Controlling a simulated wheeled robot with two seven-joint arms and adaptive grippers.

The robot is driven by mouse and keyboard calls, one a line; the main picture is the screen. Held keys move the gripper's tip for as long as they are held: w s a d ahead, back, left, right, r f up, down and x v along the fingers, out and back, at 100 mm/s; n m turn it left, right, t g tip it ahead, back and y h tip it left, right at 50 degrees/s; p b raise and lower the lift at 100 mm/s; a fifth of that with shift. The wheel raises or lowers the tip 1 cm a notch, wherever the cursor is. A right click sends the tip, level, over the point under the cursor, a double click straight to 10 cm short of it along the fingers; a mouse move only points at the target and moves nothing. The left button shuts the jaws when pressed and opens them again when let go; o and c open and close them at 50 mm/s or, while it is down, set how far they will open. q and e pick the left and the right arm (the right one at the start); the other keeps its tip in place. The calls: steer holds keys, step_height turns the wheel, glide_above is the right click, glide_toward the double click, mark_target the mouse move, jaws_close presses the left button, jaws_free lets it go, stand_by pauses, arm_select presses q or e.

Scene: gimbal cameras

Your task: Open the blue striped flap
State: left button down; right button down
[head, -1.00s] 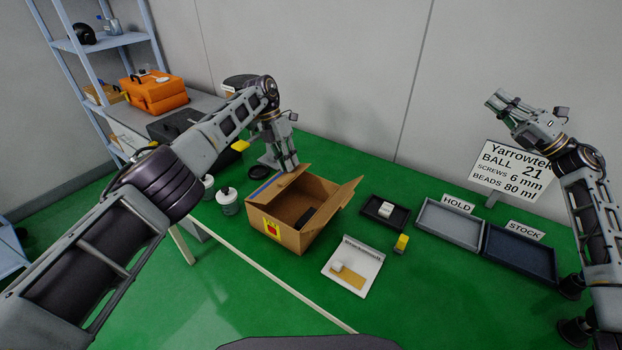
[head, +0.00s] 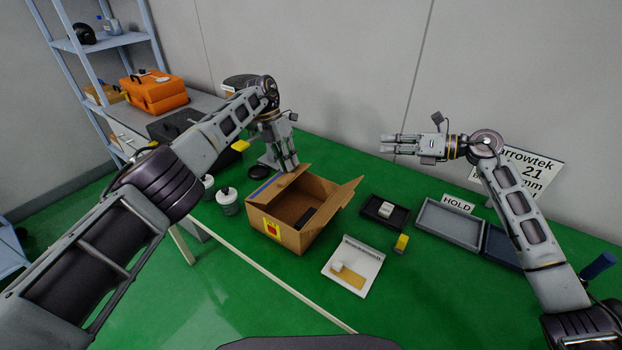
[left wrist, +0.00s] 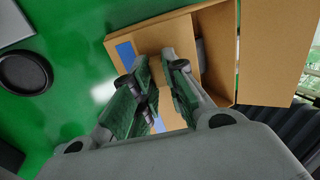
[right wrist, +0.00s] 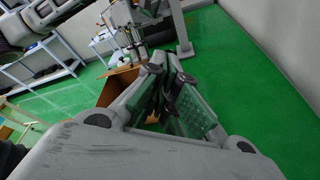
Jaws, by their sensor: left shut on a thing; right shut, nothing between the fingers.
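The cardboard box (head: 283,232) stands on the green table with its inside visible. Its blue striped flap (head: 262,190) is on the far left side, tilted up and outward. My left gripper (head: 288,168) is at the upper edge of this flap and shut on it. In the left wrist view the blue stripe (left wrist: 125,53) shows on the flap beside the fingertips (left wrist: 158,60), which hide part of it. My right gripper (head: 387,143) is shut and empty, raised behind and to the right of the box. The right wrist view shows the box (right wrist: 117,84) beyond its fingers.
Another flap (head: 340,197) slants out on the box's right side. A small black tray (head: 372,209), a yellow block (head: 401,243), a white board (head: 352,268) and the HOLD tray (head: 448,222) lie to the right. White jars (head: 227,204) stand left.

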steer(key=a+f+n+h, duration=0.1)
steer(key=a+f, duration=0.1)
steer(key=a, duration=0.2)
steer(key=s+a+f+n+g+h, duration=0.1)
steer(key=a+f+n+h, duration=0.1)
steer(key=a, duration=0.3)
steer(key=s+a+f+n+h, duration=0.1)
steer(key=a+f+n, duration=0.1)
steer(key=a, duration=0.2)
steer(key=shift+s+a+f+g+h, duration=0.1)
steer(key=shift+s+a+g+h, duration=0.1)
steer(key=shift+a+g+h, duration=0.15)
steer(key=shift+s+a+f+n+h, duration=0.1)
steer(key=shift+a+n+h, duration=0.15)
steer(key=shift+a, duration=0.15)
steer(key=shift+s+a+f+n+h, duration=0.1)
steer(key=shift+a+n, duration=0.15)
steer(key=shift+a, duration=0.15)
steer(key=shift+w+f, duration=0.1)
steer(key=shift+x, duration=4.9)
steer(key=shift+a, duration=0.1)
